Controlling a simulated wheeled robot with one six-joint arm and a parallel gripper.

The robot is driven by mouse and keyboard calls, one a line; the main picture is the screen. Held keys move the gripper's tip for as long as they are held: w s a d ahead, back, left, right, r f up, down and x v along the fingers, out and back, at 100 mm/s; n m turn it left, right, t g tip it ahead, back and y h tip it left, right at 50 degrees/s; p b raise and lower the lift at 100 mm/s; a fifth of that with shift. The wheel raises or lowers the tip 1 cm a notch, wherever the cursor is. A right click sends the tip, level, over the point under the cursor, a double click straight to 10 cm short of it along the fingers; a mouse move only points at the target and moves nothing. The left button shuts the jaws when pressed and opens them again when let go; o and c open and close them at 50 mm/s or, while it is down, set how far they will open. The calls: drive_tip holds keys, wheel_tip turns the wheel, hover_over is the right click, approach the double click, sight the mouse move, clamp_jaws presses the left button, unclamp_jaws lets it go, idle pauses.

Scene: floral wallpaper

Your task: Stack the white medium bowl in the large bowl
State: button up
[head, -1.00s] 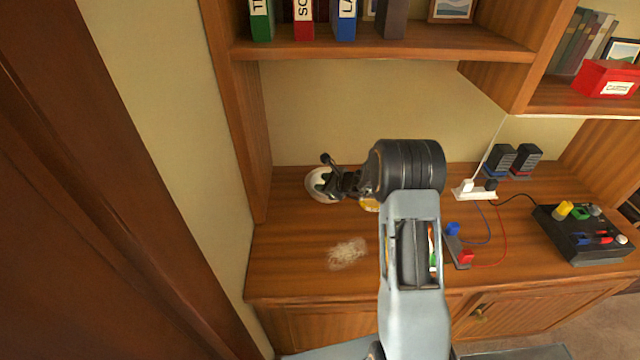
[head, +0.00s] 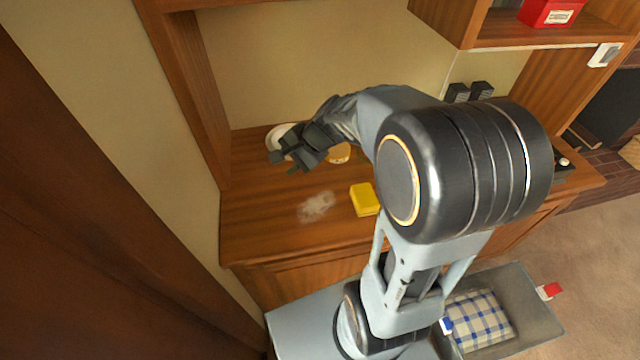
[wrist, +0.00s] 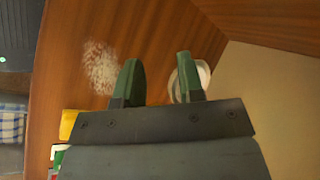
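A white bowl (head: 278,134) sits at the back left of the wooden desk, partly hidden by my gripper in the head view. In the wrist view the white bowl (wrist: 204,74) is partly behind the right finger, near the wall. I cannot tell whether it is the medium or the large bowl, and no second white bowl can be made out. My gripper (head: 283,160) is in front of and above the bowl. In the wrist view my gripper (wrist: 158,62) has its fingers apart, with bare wood between them.
A round yellow item (head: 340,153) stands right of the bowl. A yellow block (head: 364,199) and a pale crumbly patch (head: 316,206) lie nearer the front. A side panel (head: 188,90) bounds the desk at left. Black blocks (head: 469,92) stand at the back right.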

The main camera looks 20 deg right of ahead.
drive_tip(key=s+d+r+n+h, duration=0.1)
drive_tip(key=s+n+h, duration=0.2)
drive_tip(key=s+n, duration=0.2)
drive_tip(key=s+d+r+n+h, duration=0.1)
drive_tip(key=s+d+n+h, duration=0.1)
drive_tip(key=s+n, duration=0.4)
drive_tip(key=shift+s+r+n+g+h, duration=0.35)
drive_tip(key=shift+s+h, duration=0.35)
drive_tip(key=shift+s, duration=0.5)
drive_tip(key=shift+r+p, duration=0.4)
drive_tip(key=shift+r, duration=0.1)
